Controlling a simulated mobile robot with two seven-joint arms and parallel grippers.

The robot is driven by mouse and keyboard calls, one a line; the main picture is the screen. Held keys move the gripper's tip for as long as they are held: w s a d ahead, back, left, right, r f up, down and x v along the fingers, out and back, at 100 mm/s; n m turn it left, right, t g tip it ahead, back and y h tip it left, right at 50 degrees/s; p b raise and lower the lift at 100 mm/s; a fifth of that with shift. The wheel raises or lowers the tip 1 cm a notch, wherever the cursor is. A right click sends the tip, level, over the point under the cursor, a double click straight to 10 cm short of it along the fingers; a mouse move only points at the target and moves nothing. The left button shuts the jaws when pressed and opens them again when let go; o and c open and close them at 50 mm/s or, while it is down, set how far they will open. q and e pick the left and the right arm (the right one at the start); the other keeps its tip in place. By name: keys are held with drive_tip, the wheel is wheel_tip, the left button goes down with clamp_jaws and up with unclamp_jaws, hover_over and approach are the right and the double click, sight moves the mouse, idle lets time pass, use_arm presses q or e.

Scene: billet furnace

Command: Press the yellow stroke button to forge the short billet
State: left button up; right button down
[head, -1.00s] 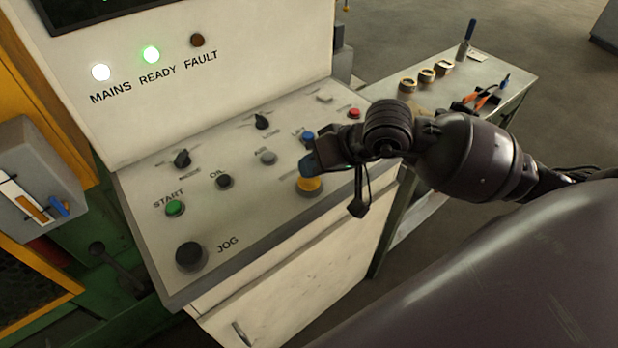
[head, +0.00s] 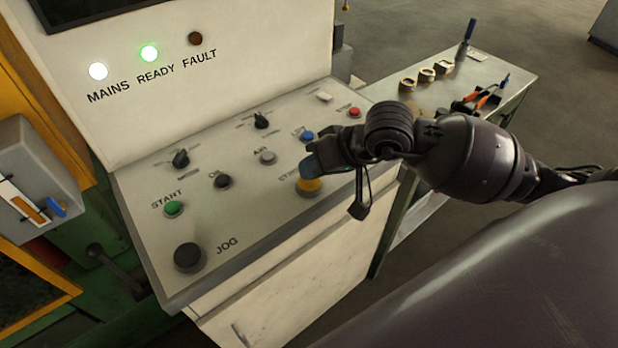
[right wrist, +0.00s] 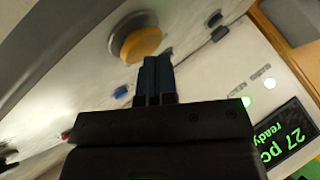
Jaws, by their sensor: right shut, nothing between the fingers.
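The yellow stroke button (head: 309,185) is on the sloped control panel (head: 240,205), at its near right side. My right gripper (head: 309,167) is shut and empty. In the head view its blue fingertips overlap the far upper edge of the button. In the right wrist view the yellow button (right wrist: 141,44) is just past the shut fingertips (right wrist: 158,62), slightly to the left, with its round grey collar. I cannot tell whether the tips touch it. No billet shows. My left gripper is not in view.
The panel also has a green START button (head: 174,208), a black JOG button (head: 188,257), a blue button (head: 306,137) and a red STOP button (head: 354,111). The READY lamp (head: 149,53) glows green. A side bench (head: 450,85) with tools stands at the right.

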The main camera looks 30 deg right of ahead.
drive_tip(key=shift+f, duration=0.1)
idle(0.3)
drive_tip(key=shift+r, duration=0.95)
drive_tip(key=shift+r+p, duration=0.4)
drive_tip(key=shift+r, duration=0.15)
drive_tip(key=shift+r+p, duration=0.6)
drive_tip(key=shift+r, duration=1.25)
